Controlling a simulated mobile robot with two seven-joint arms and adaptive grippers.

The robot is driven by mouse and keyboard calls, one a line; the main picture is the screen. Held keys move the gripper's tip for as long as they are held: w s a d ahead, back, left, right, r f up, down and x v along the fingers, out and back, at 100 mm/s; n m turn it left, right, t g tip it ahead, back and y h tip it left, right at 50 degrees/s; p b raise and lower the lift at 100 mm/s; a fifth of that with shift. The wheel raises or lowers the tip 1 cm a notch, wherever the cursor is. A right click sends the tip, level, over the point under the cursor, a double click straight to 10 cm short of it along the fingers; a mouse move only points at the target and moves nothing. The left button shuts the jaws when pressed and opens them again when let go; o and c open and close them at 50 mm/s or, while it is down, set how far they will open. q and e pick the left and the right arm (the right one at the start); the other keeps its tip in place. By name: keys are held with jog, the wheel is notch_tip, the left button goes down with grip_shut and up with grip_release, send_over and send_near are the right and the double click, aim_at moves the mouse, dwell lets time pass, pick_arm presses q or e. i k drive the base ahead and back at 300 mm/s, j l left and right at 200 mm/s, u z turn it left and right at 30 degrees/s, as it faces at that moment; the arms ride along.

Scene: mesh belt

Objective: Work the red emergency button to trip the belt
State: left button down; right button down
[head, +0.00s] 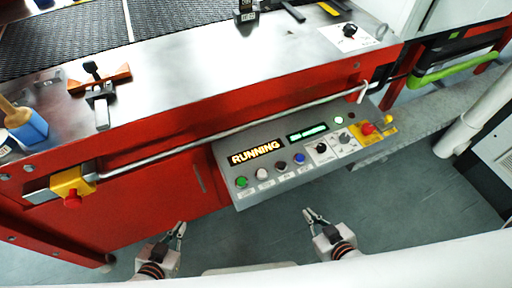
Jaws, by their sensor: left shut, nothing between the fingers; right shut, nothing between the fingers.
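A red emergency button (367,128) sits on a yellow plate at the right end of the grey control panel (244,205). A second red button (72,200) on a yellow box is on the red machine side at the far left. A lit display on the panel reads RUNNING (256,153). My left gripper (181,226) is shut and empty, low in the picture, left of the panel. My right gripper (308,212) is shut and empty, just below the panel's front edge and apart from it, left of and below the panel's red button.
The panel also carries a green button (241,182), white and blue buttons, black knobs and a green display (308,132). A metal rail (230,131) runs above the panel. The dark mesh belt (60,45) is at the upper left. A blue container (27,126) stands at the left.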

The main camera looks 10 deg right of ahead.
aim_at(75, 201)
jog(key=j+u, duration=0.35)
jog(key=k+j+u, duration=0.1)
jog(key=u, duration=0.3)
jog(key=j+u, duration=0.35)
jog(key=i, duration=0.05)
